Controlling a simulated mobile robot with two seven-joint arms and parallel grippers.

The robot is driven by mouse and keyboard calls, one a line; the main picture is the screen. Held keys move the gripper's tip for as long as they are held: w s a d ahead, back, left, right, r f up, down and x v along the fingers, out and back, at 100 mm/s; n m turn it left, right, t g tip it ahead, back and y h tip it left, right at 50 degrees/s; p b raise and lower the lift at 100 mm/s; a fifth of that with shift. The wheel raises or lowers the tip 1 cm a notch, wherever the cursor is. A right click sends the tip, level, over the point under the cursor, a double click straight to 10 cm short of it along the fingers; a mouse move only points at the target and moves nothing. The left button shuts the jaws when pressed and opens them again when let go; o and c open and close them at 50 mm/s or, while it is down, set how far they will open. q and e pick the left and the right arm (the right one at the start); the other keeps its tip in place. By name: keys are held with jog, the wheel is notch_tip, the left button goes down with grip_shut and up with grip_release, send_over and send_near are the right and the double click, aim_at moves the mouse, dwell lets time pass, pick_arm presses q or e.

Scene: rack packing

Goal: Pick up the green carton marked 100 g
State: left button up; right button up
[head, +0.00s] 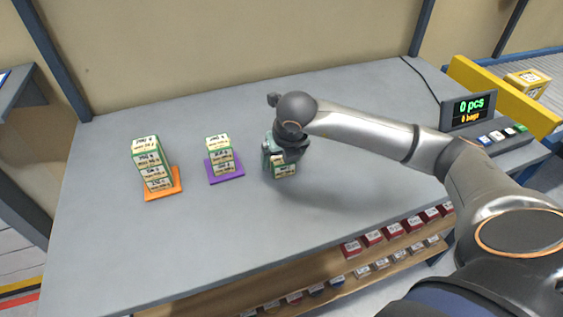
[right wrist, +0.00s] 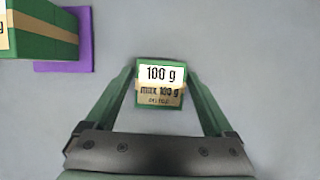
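The green carton marked 100 g (right wrist: 160,76) has a white and tan label and stands on the grey table. In the right wrist view it lies between the tips of my right gripper's two green fingers (right wrist: 160,90). The fingers are spread, one on each side; I cannot tell whether they touch it. In the head view my right gripper (head: 288,150) is just above the carton (head: 284,171) and hides part of it. My left gripper is not in view.
A stack of green cartons stands on a purple mat (head: 225,179) left of the gripper, and a taller one on an orange mat (head: 177,185) farther left. A counter display (head: 468,109) stands at the right. A lower shelf (head: 280,290) holds several small labelled boxes. The front tabletop is clear.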

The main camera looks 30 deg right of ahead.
jog(key=c, duration=1.2)
